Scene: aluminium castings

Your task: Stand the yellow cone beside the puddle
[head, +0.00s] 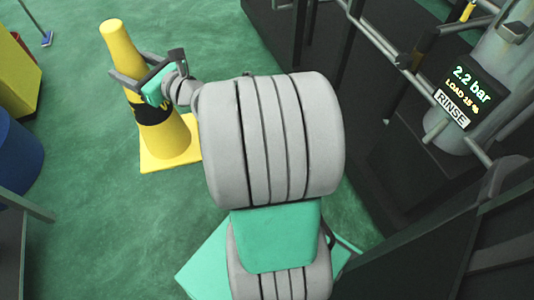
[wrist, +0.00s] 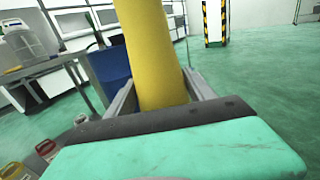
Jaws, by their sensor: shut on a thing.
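The yellow cone (head: 178,140) has a dark band around its middle and a square yellow base. It stands about upright at the upper left in the head view, over the green floor. I cannot tell whether its base touches the floor. My gripper (head: 136,84) is shut on the cone's upper part, above or at the dark band. In the wrist view the cone (wrist: 155,55) rises between my two fingers (wrist: 160,98). Its top and base are outside that view. I cannot make out the puddle in either view.
A blue drum (head: 18,155) and a yellow container (head: 15,75) stand at the left edge. Dark machinery (head: 420,165) and a pressure display (head: 462,92) fill the right. In the wrist view a bench (wrist: 60,72) holds a white jug (wrist: 22,45). Green floor (head: 185,40) behind the cone is clear.

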